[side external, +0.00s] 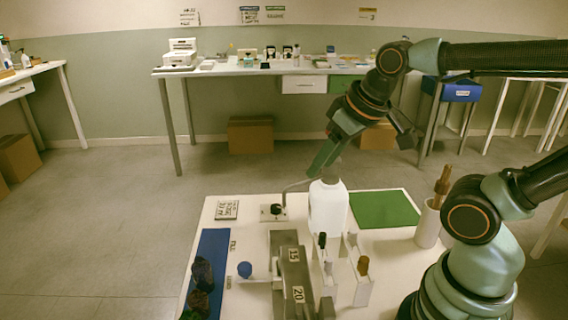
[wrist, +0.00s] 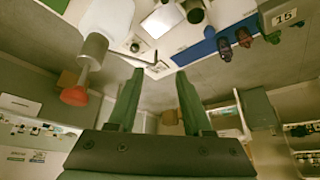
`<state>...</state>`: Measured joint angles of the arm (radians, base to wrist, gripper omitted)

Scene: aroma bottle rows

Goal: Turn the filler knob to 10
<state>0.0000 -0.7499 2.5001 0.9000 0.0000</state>
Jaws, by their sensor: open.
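A small black knob (side external: 276,209) sits on a white plate at the back of the white work table. It also shows in the wrist view (wrist: 135,47), beside a thin bent metal rod (wrist: 155,65). I cannot tell which number it points to, or be sure that it is the filler knob. My gripper (side external: 322,166) is open and empty, above the table near the top of a white bottle (side external: 328,212). Its fingers (wrist: 160,75) are apart in the wrist view.
The white bottle stands upright right of the black knob. A blue mat (side external: 213,243) holds dark bottles (side external: 202,274) at the left. Small bottles stand right of the block. A green mat (side external: 385,209) is bare.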

